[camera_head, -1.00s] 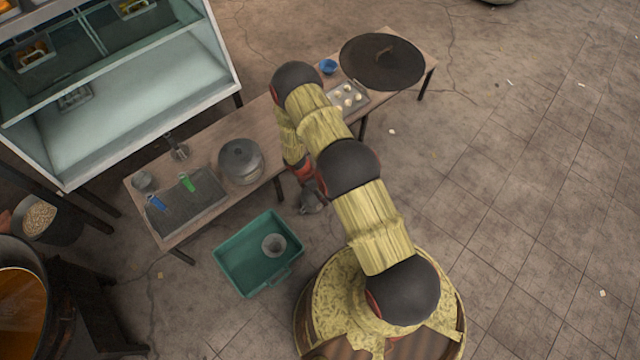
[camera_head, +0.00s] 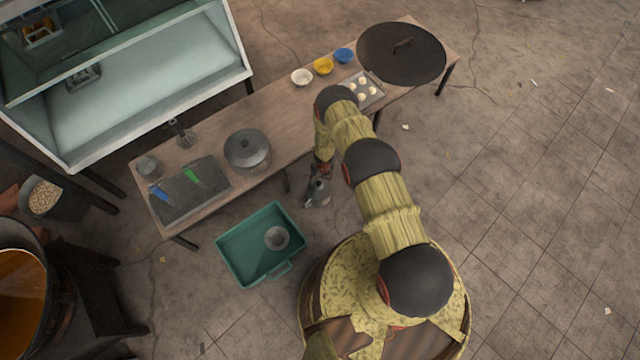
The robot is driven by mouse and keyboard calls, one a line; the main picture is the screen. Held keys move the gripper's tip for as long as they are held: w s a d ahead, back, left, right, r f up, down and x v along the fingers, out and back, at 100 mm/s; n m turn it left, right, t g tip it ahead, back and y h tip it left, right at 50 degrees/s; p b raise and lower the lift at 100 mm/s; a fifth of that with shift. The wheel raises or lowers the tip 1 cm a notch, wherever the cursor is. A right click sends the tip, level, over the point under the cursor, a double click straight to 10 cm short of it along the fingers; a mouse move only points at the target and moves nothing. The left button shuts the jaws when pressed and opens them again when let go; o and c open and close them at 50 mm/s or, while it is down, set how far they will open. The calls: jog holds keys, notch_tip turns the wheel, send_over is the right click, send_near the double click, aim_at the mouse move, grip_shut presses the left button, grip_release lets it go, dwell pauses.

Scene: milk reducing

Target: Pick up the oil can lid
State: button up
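A large, dark, round lid (camera_head: 388,62) with a bar handle on top lies flat at the far right end of the wooden table. It looks sized for the big open vessel of orange liquid (camera_head: 22,290) at the lower left. My gripper (camera_head: 318,192) points down in front of the table's near edge, well to the left of and nearer than the lid. It is apart from the lid, and nothing is visible in it. It is too small to tell whether its fingers are open or shut.
The table (camera_head: 285,110) also bears a lidded pot (camera_head: 247,148), a tray of pale pieces (camera_head: 374,84), white (camera_head: 301,77), yellow (camera_head: 323,66) and blue (camera_head: 344,55) bowls, and a dark mat (camera_head: 205,190). A green crate (camera_head: 237,268) stands on the floor.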

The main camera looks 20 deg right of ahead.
aim_at(319, 184)
jog(key=shift+w+a+f+b, duration=0.15)
jog(key=shift+f+b, duration=1.65)
jog(key=shift+f, duration=0.15)
jog(key=shift+w+a+f+b, duration=0.1)
jog(key=shift+w+f+b, duration=0.05)
jog(key=shift+f+b, duration=1.7)
jog(key=shift+c, duration=1.1)
jog(key=shift+s+f, duration=0.1)
jog(key=c, duration=1.1)
grip_shut()
